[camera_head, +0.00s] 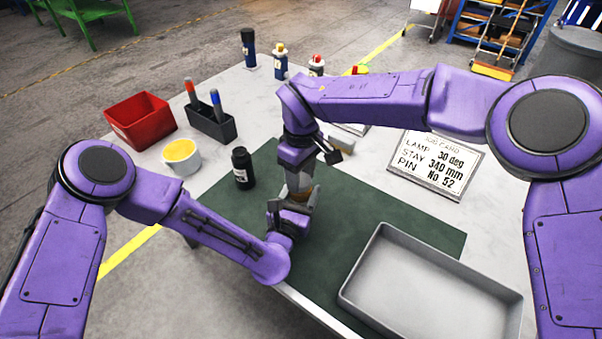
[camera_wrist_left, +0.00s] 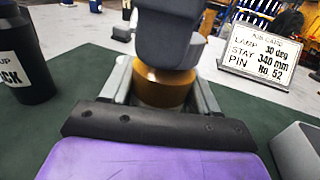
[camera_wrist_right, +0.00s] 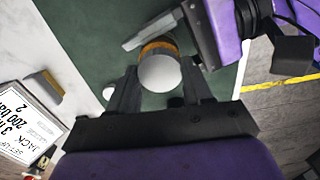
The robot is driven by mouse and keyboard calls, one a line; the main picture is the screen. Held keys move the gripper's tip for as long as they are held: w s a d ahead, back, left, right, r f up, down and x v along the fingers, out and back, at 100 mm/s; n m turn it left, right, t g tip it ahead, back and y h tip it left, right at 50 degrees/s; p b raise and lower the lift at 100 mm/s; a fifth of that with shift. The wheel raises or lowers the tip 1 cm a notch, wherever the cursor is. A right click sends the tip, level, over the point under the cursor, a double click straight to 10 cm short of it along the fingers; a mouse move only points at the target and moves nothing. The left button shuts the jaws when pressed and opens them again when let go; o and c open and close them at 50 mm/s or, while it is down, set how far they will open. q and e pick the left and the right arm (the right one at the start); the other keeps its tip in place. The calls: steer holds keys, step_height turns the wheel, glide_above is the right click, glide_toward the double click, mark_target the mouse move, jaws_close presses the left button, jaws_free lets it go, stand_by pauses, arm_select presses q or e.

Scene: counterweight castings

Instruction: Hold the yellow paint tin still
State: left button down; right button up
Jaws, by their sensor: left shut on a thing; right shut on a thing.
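The yellow paint tin (camera_head: 299,196) stands on the green mat, mostly hidden by my grippers in the head view. In the left wrist view its amber-yellow side (camera_wrist_left: 163,88) sits between the fingers of my left gripper (camera_wrist_left: 165,80), which is shut on it from the side. My right gripper (camera_wrist_right: 158,82) comes down from above, shut on the round pale grey lid (camera_wrist_right: 160,74) at the tin's top. In the right wrist view a yellow band (camera_wrist_right: 158,47) shows beyond the lid. I cannot tell whether lid and tin touch.
A black bottle (camera_head: 242,168) stands left of the tin. A grey tray (camera_head: 382,246) lies at the front right. A white tub with yellow inside (camera_head: 193,166), a pen holder (camera_head: 213,127), a red bin (camera_head: 140,119) and a job card (camera_head: 436,163) surround the green mat (camera_head: 400,205).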

steer(key=shift+m, duration=1.2)
steer(key=o, duration=1)
